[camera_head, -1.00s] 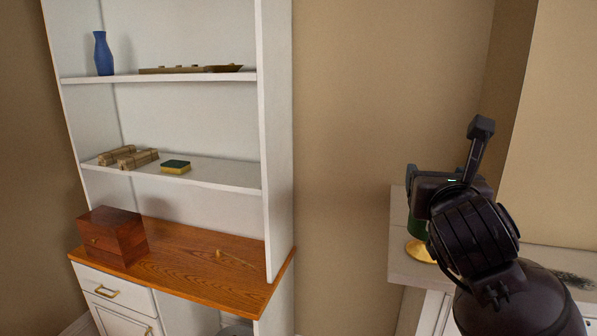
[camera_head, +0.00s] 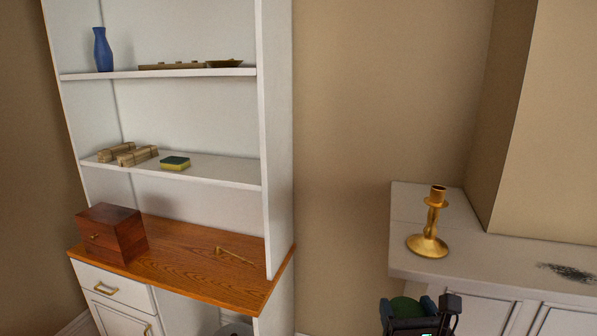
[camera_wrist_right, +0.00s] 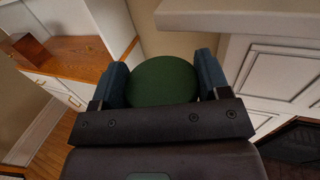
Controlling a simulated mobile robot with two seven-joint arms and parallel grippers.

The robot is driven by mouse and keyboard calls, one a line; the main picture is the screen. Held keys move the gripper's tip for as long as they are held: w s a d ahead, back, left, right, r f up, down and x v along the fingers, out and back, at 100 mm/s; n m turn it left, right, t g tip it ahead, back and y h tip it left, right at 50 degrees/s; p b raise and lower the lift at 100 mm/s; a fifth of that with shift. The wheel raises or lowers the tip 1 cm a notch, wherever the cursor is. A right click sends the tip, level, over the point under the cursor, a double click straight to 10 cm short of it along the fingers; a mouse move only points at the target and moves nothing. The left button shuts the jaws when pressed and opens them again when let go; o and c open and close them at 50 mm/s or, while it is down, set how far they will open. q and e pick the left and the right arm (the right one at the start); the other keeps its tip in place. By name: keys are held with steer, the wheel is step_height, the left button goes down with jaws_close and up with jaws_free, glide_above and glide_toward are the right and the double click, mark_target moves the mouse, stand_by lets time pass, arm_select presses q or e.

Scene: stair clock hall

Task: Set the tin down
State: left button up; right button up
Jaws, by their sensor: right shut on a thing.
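The tin (camera_wrist_right: 162,84) shows a round green top in the right wrist view, between the two blue fingers of my right gripper (camera_wrist_right: 158,82). In the head view the right gripper (camera_head: 410,312) is at the bottom edge, shut on the green tin (camera_head: 407,306), in front of and below the white counter's edge. The tin's lower part is hidden. My left gripper is in neither view.
A gold candlestick (camera_head: 429,235) stands on the white counter (camera_head: 460,262), which has a dark smudge (camera_head: 568,272) at right. At left, the wooden desk top (camera_head: 190,262) holds a brown box (camera_head: 112,233) and a small brass-coloured item (camera_head: 238,257). Shelves above hold a blue vase (camera_head: 103,50) and a sponge (camera_head: 175,163).

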steer(key=s+f, duration=0.1)
steer(key=s+d+f, duration=0.1)
steer(key=f, duration=0.3)
steer(key=shift+s+d, duration=0.2)
steer(key=shift+s, duration=0.2)
